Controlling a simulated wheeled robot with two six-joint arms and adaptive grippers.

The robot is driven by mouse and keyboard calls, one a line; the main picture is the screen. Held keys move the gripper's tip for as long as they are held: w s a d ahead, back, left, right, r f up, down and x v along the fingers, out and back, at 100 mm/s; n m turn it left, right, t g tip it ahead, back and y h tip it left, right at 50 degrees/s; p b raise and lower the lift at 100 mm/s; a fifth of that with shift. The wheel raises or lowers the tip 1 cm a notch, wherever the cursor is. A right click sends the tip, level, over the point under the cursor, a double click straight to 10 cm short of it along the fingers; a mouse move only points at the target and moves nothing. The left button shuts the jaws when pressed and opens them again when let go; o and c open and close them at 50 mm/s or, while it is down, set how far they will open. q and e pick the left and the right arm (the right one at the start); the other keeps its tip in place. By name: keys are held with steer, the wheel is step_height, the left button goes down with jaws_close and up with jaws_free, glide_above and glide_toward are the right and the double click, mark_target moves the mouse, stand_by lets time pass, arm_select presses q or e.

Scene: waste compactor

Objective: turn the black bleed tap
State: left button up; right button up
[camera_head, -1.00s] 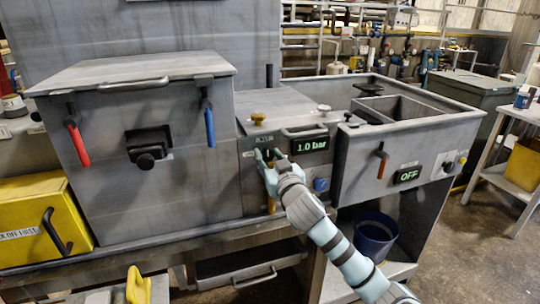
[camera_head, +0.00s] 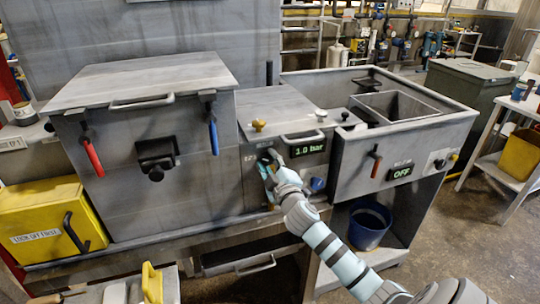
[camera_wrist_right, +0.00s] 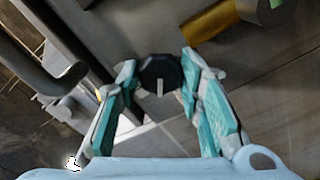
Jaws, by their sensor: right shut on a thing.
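The black bleed tap (camera_wrist_right: 158,76) is a dark round knob with a pale pointer line, between my right gripper's fingers in the right wrist view. My right gripper (camera_head: 266,164) is at the front panel of the middle unit, left of the "1.0 bar" display (camera_head: 307,149). The same right gripper (camera_wrist_right: 160,84) is shut on the tap, one teal-padded finger on each side. The pointer line runs nearly straight up and down in the wrist view. In the head view the gripper hides most of the tap. My left gripper is not in view.
A blue knob (camera_head: 317,184) sits below the display, and a brass knob (camera_head: 258,125) stands on the unit's top. The left unit has red (camera_head: 92,155) and blue (camera_head: 213,134) handles. An orange handle (camera_head: 376,163) is by the "OFF" display (camera_head: 402,173).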

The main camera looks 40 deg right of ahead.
steer(key=n+p, duration=0.2)
steer(key=n, duration=0.1)
steer(key=shift+n+p, duration=0.4)
steer(key=shift+n, duration=0.6)
steer(key=shift+f, duration=0.1)
steer(key=o, duration=1.2)
steer(key=shift+c, duration=0.2)
steer(key=v, duration=1.2)
